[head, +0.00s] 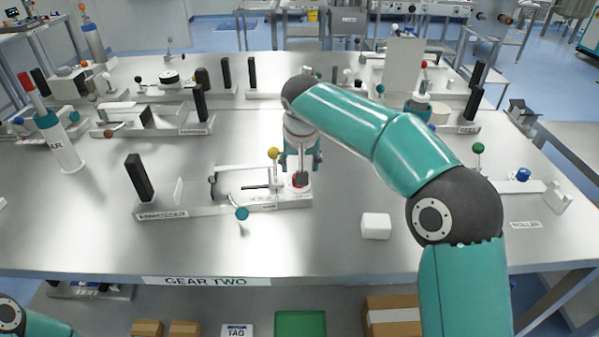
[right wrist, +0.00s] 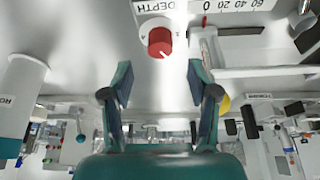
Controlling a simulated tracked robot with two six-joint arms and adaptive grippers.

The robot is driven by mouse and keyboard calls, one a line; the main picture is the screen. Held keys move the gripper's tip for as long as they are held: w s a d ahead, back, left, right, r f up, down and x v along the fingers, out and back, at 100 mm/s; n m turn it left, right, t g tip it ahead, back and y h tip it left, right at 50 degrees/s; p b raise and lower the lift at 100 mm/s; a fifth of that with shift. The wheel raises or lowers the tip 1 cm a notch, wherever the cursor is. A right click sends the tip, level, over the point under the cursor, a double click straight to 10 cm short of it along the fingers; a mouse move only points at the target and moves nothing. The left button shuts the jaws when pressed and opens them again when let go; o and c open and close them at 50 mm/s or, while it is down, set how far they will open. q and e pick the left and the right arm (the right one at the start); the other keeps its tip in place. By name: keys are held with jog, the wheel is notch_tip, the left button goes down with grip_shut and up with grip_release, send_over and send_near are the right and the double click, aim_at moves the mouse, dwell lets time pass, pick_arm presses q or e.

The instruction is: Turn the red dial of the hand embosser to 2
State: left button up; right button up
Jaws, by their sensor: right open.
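The red dial (right wrist: 160,42) shows in the right wrist view beside the word DEPTH, which is upside down. A small pale mark is on the dial; the figures around it are too small to read. In the head view the dial (head: 300,180) is partly hidden by my right gripper (head: 302,166), at the right end of a white device base (head: 165,212), apparently the hand embosser. My right gripper (right wrist: 159,80) is open and empty, pointing down, its two fingers on either side of the dial's line, apparently short of touching it. My left gripper is out of view.
A yellow knob (head: 273,153) and a teal knob (head: 241,213) stand close by on the device. A white block (head: 376,226) lies to the right on the steel table (head: 330,245). Other devices stand behind and left. The table front is mostly clear.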

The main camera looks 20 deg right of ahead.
jog(key=v, duration=0.5)
jog(key=shift+s+r, duration=0.2)
jog(key=shift+r, duration=0.15)
